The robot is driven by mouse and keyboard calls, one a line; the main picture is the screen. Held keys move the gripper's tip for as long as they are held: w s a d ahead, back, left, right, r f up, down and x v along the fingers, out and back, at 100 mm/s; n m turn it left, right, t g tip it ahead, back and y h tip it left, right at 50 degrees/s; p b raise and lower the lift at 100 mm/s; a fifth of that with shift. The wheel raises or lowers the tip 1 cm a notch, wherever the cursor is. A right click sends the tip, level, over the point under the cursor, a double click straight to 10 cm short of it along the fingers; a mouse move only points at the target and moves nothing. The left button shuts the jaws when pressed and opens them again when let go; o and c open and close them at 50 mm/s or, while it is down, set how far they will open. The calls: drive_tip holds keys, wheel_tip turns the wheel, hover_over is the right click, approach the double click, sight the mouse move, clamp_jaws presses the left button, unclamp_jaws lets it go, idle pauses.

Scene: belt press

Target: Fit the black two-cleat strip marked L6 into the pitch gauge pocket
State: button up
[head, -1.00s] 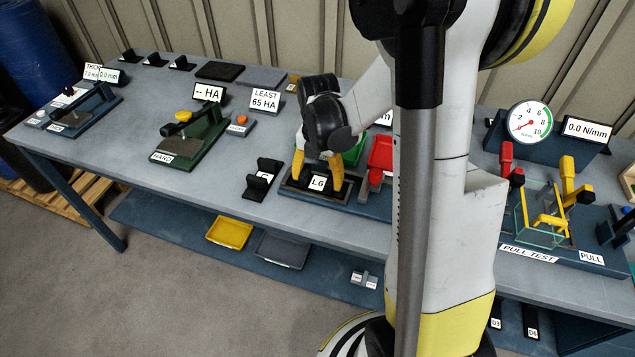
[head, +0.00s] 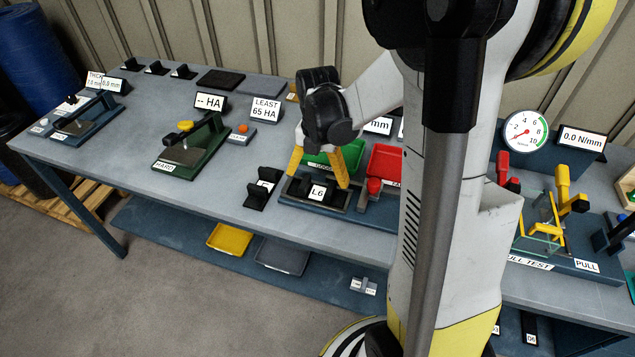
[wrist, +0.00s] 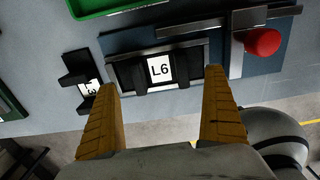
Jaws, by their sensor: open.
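The black two-cleat strip marked L6 (head: 315,194) sits in the pitch gauge pocket (head: 333,208) at the table's front edge. In the wrist view the L6 strip (wrist: 160,70) lies lengthwise within the pocket's frame (wrist: 206,50), label up. Whether it is fully seated I cannot tell. My gripper (head: 318,181) is open, its yellow fingers spread wide above the strip. In the wrist view the open fingers (wrist: 163,112) are on the near side of the strip, one to each side, apart from it.
A second black cleat strip (head: 262,188) stands just left of the gauge. A red knob (wrist: 263,42) is on the gauge's right. Green (head: 335,158) and red trays (head: 384,160) lie behind.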

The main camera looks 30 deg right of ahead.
sight(318, 193)
wheel_tip(318, 193, up, 7)
drive_tip(key=p, duration=0.2)
drive_tip(key=s+a+r+m+t, duration=0.3)
drive_tip(key=s+a+r+m, duration=0.1)
drive_tip(key=m, duration=0.8)
drive_tip(key=s+a+r+m+t, duration=0.4)
drive_tip(key=a+m, duration=0.5)
drive_tip(key=m, duration=0.4)
drive_tip(key=shift+s+a+r+m, duration=0.3)
drive_tip(key=shift+s+r, duration=0.2)
drive_tip(key=shift+s, duration=0.9)
